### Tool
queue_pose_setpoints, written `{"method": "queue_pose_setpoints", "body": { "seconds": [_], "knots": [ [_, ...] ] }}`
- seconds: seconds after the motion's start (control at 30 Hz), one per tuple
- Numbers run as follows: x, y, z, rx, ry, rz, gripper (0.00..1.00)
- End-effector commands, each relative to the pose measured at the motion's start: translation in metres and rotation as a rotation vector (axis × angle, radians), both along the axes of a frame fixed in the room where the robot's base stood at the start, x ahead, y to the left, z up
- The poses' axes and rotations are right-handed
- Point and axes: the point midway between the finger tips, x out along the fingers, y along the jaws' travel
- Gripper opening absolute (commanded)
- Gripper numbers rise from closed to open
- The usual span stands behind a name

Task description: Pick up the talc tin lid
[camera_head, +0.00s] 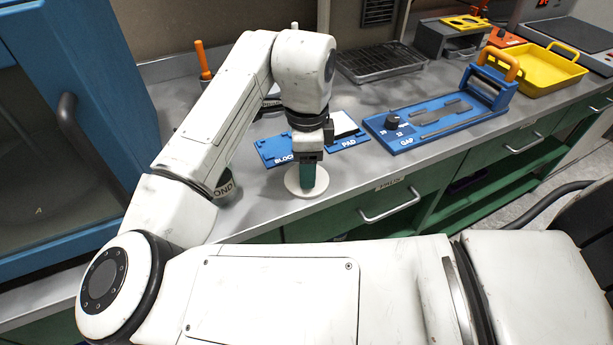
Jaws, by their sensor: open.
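A flat, round, off-white disc (292,184), which looks like the talc tin lid, lies on the grey counter near its front edge. My gripper (307,184) points straight down over the middle of the disc and is open. A dark green upright piece shows between the gripper body and the disc; I cannot tell whether it is a finger or part of the lid. The gripper hides the disc's centre, and I cannot tell whether they touch.
Behind the gripper lie the blue BLOCK board (271,151) and PAD board (348,143). A grey tin marked "OND" (226,192) stands left, partly behind my arm. The blue GAP board (437,121) is at right. Bare counter lies between disc and GAP board.

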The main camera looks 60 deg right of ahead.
Motion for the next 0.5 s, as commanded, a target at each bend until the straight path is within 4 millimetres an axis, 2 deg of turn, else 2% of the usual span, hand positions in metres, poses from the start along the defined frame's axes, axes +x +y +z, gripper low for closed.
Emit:
{"method": "queue_pose_setpoints", "body": {
  "seconds": [0.1,0.5],
  "knots": [
    [0.0,0.0,0.0002,0.0,0.0,0.0,0.53],
    [0.0,0.0,0.0005,0.0,0.0,0.0,0.15]
  ]
}}
